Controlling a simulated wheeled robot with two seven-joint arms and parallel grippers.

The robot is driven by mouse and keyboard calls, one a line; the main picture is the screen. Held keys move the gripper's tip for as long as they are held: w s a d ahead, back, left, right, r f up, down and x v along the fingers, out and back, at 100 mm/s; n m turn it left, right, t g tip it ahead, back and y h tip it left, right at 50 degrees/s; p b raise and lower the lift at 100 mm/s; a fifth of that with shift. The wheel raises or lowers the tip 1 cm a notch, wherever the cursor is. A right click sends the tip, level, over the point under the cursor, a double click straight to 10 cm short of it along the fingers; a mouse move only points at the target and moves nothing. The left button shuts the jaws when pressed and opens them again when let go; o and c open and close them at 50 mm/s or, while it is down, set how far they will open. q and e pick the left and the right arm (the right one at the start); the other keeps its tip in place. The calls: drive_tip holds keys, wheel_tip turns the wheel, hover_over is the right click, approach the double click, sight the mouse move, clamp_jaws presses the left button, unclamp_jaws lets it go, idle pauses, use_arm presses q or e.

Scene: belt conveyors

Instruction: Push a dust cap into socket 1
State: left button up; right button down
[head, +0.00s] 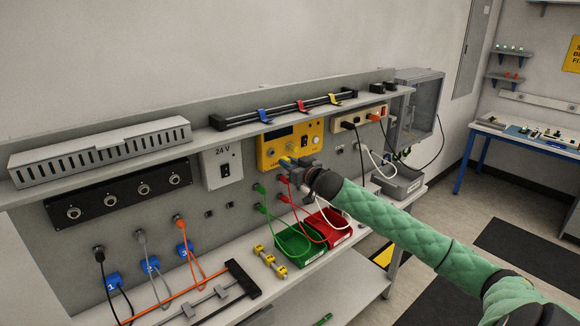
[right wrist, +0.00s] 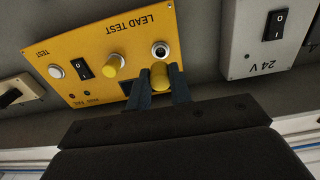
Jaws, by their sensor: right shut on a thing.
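My right gripper (head: 290,163) is in front of the yellow LEAD TEST panel (head: 297,137). In the right wrist view its fingers (right wrist: 160,88) are shut on a small yellow cap (right wrist: 160,72). The cap is just beside a round metal-rimmed socket (right wrist: 160,49) on the panel; I cannot tell whether it touches the panel. Blue tags, one marked 1 (head: 113,281), are on the wall at the left, with a black lead (head: 99,254) plugged in above it. Round sockets (head: 73,213) are in a black strip. Which one is socket 1 is unclear. My left gripper is not in view.
A green bin (head: 283,258) and a red bin (head: 345,238) stand on the bench below my right arm. Several yellow pieces (head: 270,262) lie left of them. Hanging leads and a black-ended rack (head: 243,279) crowd the bench. A 24 V switch box (head: 222,168) is left of the panel.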

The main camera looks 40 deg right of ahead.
drive_tip(key=shift+w+a, duration=0.15)
drive_tip(key=shift+w, duration=1.75)
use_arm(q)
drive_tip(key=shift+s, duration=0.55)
use_arm(e)
drive_tip(key=shift+w, duration=0.3)
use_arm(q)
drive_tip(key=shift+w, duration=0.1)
use_arm(e)
drive_tip(key=shift+a, duration=0.1)
use_arm(q)
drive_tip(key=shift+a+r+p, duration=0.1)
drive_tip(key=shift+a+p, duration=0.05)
drive_tip(key=shift+p, duration=0.2)
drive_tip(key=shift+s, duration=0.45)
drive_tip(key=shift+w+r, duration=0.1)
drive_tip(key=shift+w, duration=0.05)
use_arm(e)
drive_tip(key=shift+w, duration=0.1)
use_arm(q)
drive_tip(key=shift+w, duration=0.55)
